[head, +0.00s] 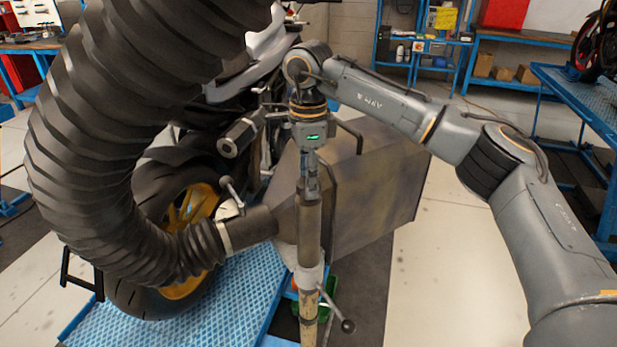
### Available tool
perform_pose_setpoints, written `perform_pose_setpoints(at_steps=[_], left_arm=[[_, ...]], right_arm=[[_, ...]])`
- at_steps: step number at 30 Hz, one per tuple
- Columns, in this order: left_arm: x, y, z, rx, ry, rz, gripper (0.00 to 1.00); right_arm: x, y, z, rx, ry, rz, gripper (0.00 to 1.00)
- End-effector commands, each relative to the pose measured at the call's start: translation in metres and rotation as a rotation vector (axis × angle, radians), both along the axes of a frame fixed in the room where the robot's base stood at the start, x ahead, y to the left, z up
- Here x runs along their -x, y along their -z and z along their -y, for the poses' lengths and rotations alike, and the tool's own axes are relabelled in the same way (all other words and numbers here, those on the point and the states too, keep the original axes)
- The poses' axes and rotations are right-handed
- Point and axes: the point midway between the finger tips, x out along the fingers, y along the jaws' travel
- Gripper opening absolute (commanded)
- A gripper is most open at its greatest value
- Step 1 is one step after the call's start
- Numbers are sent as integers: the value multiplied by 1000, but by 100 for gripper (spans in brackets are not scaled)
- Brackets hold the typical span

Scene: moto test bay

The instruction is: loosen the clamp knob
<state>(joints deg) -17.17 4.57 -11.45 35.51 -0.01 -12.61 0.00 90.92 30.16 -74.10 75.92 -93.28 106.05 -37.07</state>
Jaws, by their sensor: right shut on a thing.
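My right gripper (311,180) points straight down in the middle of the head view, shut on the upper end of a dark upright post (308,225). The post has a pale collar (308,279) low down. A rod with a dark ball knob (347,326) sticks out from this collar to the lower right, well below my gripper. A second ball-ended lever (231,191) stands on a pale clamp band at the end of the thick black hose (95,130), left of the post. I cannot tell which one is the clamp knob. My left gripper is not in view.
A motorcycle with an orange-rimmed wheel (190,225) stands behind the hose on a blue ramp (215,310). A large grey-brown box (375,185) is right behind the post. A blue workbench (585,95) stands at right. The floor (450,270) between box and bench is clear.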

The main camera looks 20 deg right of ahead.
Motion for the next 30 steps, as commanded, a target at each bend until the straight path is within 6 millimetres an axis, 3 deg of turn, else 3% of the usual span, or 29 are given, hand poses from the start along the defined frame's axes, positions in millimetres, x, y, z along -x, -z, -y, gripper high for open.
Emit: perform_pose_setpoints(at_steps=[12,28,29,30], left_arm=[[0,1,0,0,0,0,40],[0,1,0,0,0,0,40],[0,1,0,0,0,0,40],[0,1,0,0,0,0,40]], right_arm=[[0,0,0,0,-179,-1,16],[0,0,0,0,-200,-1,16],[0,0,0,0,-199,0,51],[0,0,0,0,-199,0,59]])
